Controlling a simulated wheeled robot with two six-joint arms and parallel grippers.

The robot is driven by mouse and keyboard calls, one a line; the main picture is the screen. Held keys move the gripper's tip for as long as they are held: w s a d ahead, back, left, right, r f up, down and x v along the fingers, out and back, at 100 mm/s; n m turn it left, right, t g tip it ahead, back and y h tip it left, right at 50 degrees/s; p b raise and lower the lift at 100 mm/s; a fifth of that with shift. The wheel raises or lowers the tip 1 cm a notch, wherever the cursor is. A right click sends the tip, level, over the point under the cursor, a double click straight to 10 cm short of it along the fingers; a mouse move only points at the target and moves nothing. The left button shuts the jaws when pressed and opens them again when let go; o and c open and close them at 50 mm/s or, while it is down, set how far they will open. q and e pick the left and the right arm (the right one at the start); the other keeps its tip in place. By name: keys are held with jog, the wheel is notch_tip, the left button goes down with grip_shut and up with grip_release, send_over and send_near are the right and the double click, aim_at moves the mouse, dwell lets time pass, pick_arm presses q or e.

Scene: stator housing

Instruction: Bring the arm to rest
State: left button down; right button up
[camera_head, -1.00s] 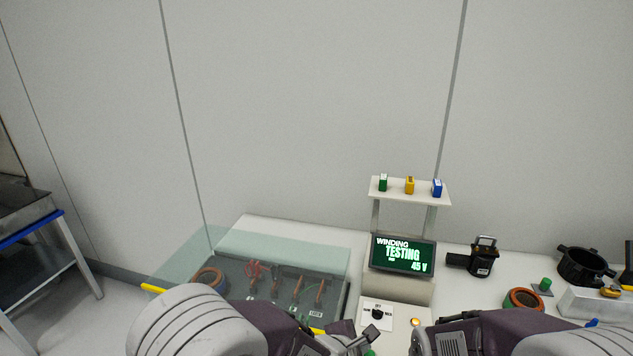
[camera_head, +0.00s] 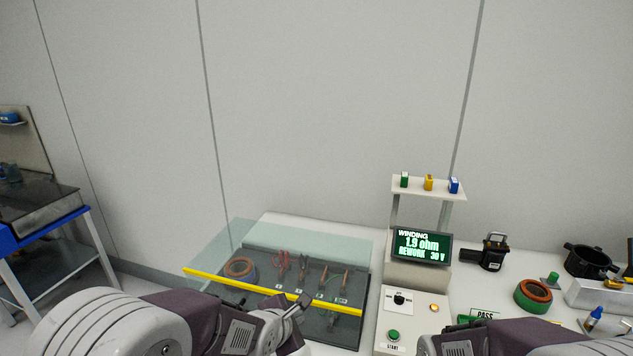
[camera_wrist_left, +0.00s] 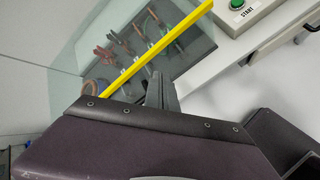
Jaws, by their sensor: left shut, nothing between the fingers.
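My left gripper (camera_head: 297,308) is shut and empty, low in the head view, in front of the clear cover's yellow front edge (camera_head: 262,289). Its closed fingers also show in the left wrist view (camera_wrist_left: 160,92), in front of the same yellow bar (camera_wrist_left: 150,52). Under the clear cover, a dark bed (camera_head: 350,332) holds an orange-brown wound ring (camera_head: 240,267) and several test leads (camera_head: 302,270). My right arm reaches in at the bottom right, but its gripper is out of the picture.
The tester's screen (camera_head: 422,247) reads "WINDING 1.9 ohm REWORK 30 V". Below it are a dial (camera_head: 399,299) and green START button (camera_head: 393,335). A black motor part (camera_head: 494,252), a ring with green (camera_head: 533,295) and a black housing (camera_head: 588,261) stand right. A blue-edged table (camera_head: 45,228) stands far left.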

pick_arm(q)
jog(key=s+a+f+m+g+y, duration=0.25)
jog(key=s+a+m, duration=0.4)
jog(key=a, duration=0.55)
jog(key=s+f+m+g, duration=0.2)
jog(key=s+m, duration=0.4)
jog(key=m, duration=0.1)
jog(key=s+a+f+m+g, duration=0.1)
jog(key=s+m+g, duration=0.2)
jog(key=s+m, duration=0.3)
jog(key=shift+s+f+m, duration=0.15)
jog(key=shift+f+m, duration=0.2)
jog(key=shift+m, duration=0.8)
